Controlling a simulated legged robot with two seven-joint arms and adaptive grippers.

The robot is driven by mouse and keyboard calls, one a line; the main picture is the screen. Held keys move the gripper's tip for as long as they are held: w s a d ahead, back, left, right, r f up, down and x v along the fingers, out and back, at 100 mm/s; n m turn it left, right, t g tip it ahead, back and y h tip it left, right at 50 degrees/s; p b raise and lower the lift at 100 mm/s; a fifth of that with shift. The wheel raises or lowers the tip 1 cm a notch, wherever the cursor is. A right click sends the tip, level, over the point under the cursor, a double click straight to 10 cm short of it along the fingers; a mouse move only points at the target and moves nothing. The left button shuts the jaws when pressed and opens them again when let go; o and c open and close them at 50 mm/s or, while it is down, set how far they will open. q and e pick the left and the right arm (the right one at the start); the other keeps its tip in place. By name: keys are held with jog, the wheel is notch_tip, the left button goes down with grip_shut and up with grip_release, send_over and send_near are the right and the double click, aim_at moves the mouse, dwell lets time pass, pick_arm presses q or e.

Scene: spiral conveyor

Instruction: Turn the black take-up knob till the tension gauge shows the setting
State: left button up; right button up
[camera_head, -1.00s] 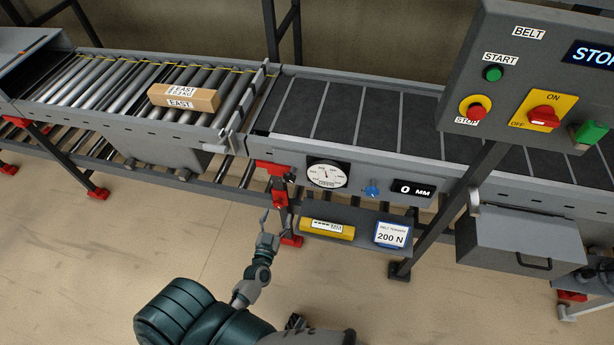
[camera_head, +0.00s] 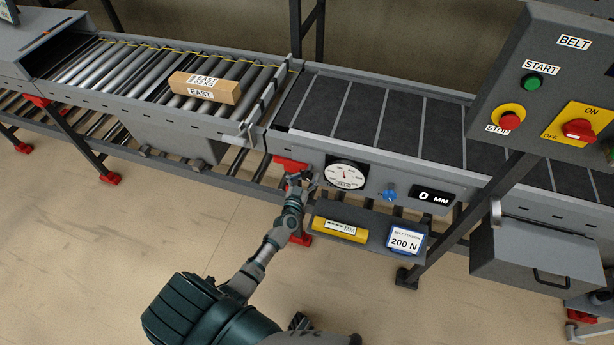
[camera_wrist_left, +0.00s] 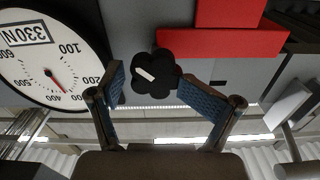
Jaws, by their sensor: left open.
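The black take-up knob (camera_wrist_left: 152,74), lobed with a white mark, sits between the fingertips of my left gripper (camera_wrist_left: 146,88) in the left wrist view. The fingers are open, one on each side of it; contact cannot be told. In the head view my left gripper (camera_head: 304,182) is at the frame, left of the gauge, and largely hides the knob. The setting card (camera_head: 405,240) reads 200 N. My right gripper is not in view.
A red bracket (camera_wrist_left: 235,30) lies close beside the knob. Right of the gauge are a blue knob (camera_head: 390,193) and a display (camera_head: 432,196) reading 0 MM. A shelf (camera_head: 372,228) juts out below. A carton (camera_head: 205,90) rests on the rollers.

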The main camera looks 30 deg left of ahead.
pick_arm(q)
jog(key=shift+w+a+f, duration=0.4)
jog(key=shift+a+f, duration=0.05)
jog(key=shift+a, duration=0.05)
jog(key=shift+d+r, duration=0.15)
jog(key=shift+d, duration=0.2)
jog(key=shift+c, duration=0.4)
jog(key=shift+d+r, duration=0.15)
jog(key=shift+d, duration=0.2)
jog(key=c, duration=0.4)
jog(key=shift+s+d+r, duration=0.15)
jog(key=shift+d+r, duration=0.05)
jog(key=shift+d, duration=0.2)
jog(key=c, duration=0.7)
jog(key=shift+o, duration=0.2)
jog(key=shift+a+f, duration=0.15)
jog(key=shift+a, duration=0.35)
jog(key=shift+d, duration=0.15)
